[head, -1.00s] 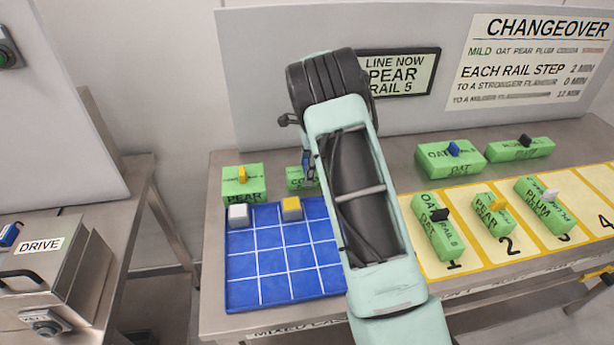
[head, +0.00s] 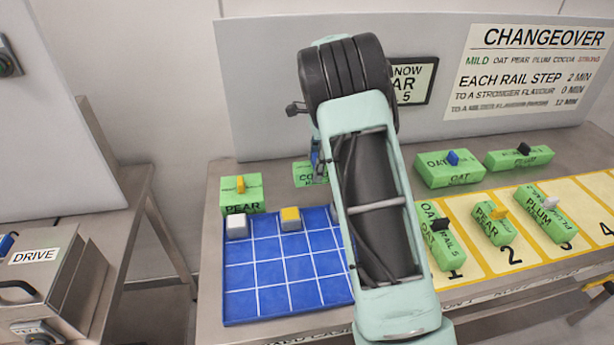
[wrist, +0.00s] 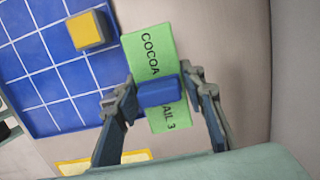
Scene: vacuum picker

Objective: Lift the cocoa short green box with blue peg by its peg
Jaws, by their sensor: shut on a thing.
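The cocoa box (wrist: 148,55) is short and green, marked COCOA and RAIL 3, with a blue peg (wrist: 158,92) on top. My gripper (wrist: 158,84) is shut on the peg, one finger on each side, in the wrist view. In the head view the cocoa box (head: 303,172) shows behind the blue grid mat, its right part hidden by my gripper (head: 318,165) and arm. It looks raised off the table, though its underside is hard to see.
A green pear box (head: 240,195) with a yellow peg stands left of it. The blue grid mat (head: 285,270) bears a white and a yellow block along its back edge. Several pegged green boxes stand to the right, some on the numbered yellow strip (head: 465,262). A panel (head: 270,100) rises behind.

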